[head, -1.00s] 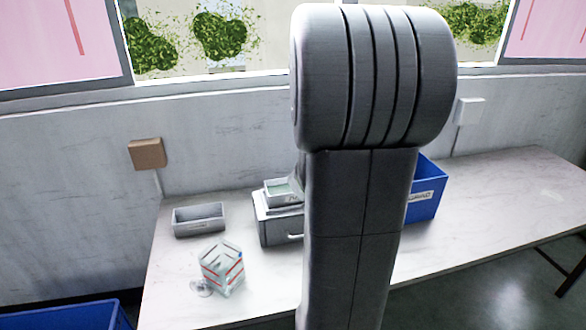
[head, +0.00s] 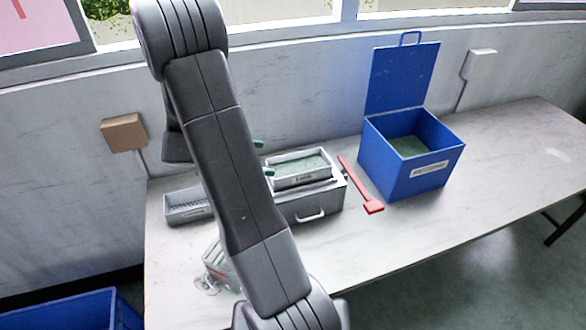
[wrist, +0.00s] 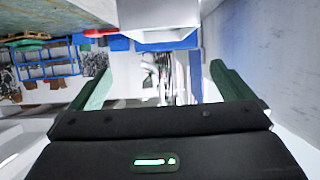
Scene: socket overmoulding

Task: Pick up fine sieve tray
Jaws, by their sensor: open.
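A pale rectangular tray (head: 318,181) with green granules sits on top of a grey drawer box (head: 330,206) in the head view. A second, grey tray (head: 172,214) with a perforated-looking floor lies on the table to the left, partly behind my arm. Their labels are too small to read, so I cannot tell which is the fine sieve tray. My gripper (head: 263,158) has its green fingertips just left of the upper tray. In the wrist view my gripper (wrist: 163,88) is open, with nothing between its fingers. A pale grey block-like shape (wrist: 158,18) lies beyond them at the top.
A blue bin (head: 432,170) with a raised lid and green contents stands right of the box. A red tool (head: 360,188) lies between them. A clear object with red stripes (head: 213,262) is partly behind my arm. The table's right side is clear.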

